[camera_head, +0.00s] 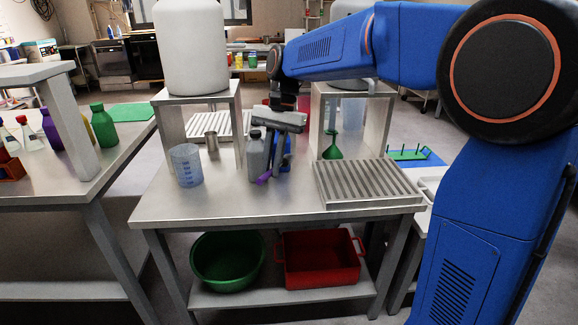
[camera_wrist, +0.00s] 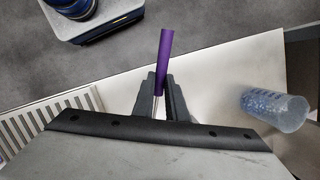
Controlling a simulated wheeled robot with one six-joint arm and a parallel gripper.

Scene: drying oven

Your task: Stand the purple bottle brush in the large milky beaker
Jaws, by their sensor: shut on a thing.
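The purple bottle brush shows in the wrist view as a purple handle (camera_wrist: 166,50) with a thin metal stem between my fingers. In the head view its purple end (camera_head: 263,179) points down and left, low over the table. My gripper (camera_wrist: 160,96) is shut on the brush; it also shows in the head view (camera_head: 269,168). The brush's other end is hidden. The large milky beaker (camera_head: 186,165) stands upright at the table's left front, left of my gripper and apart from the brush. It also shows at right in the wrist view (camera_wrist: 275,110).
A grey bottle (camera_head: 256,153) stands close to my gripper. A small metal cup (camera_head: 212,142) is behind the beaker. A slatted rack (camera_head: 366,182) lies at right, a green funnel (camera_head: 333,148) behind it. The table front between beaker and rack is mostly clear.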

